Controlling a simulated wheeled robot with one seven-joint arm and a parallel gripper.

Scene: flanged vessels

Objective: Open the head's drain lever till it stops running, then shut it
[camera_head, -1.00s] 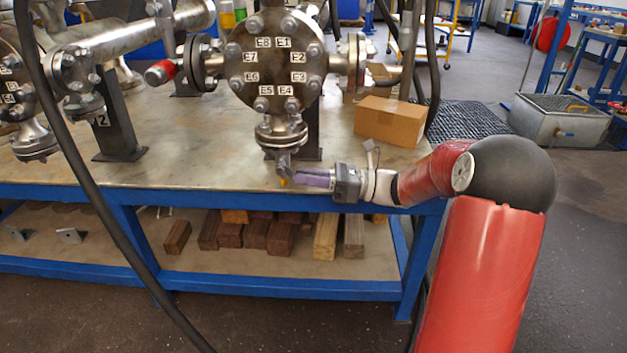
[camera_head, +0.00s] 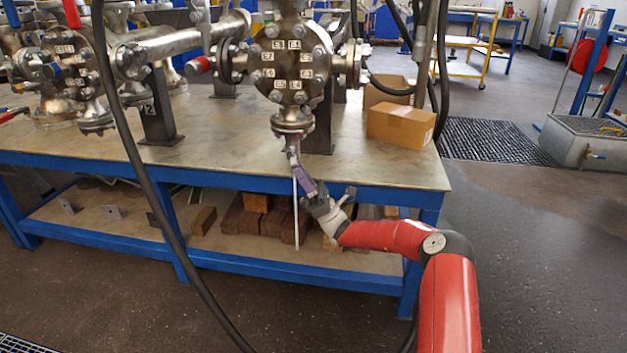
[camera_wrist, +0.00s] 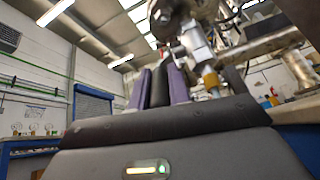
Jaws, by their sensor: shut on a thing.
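The steel vessel head (camera_head: 290,65), a round bolted plate with E labels, stands over the bench edge. Its drain valve (camera_head: 293,146) hangs below the bottom flange. A thin white stream (camera_head: 296,215) falls from it past the bench front. My gripper (camera_head: 297,170) reaches up from the lower right, its purple fingers shut on the drain lever, which is mostly hidden by them in the head view. In the wrist view, the dark lever (camera_wrist: 160,87) sits between the purple fingers, beside the drain outlet (camera_wrist: 210,80) with its yellow band.
The bench (camera_head: 230,160) has a blue frame and a lower shelf with wooden blocks (camera_head: 240,218). A cardboard box (camera_head: 400,125) stands right of the vessel head. A black hose (camera_head: 130,150) hangs across the left foreground.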

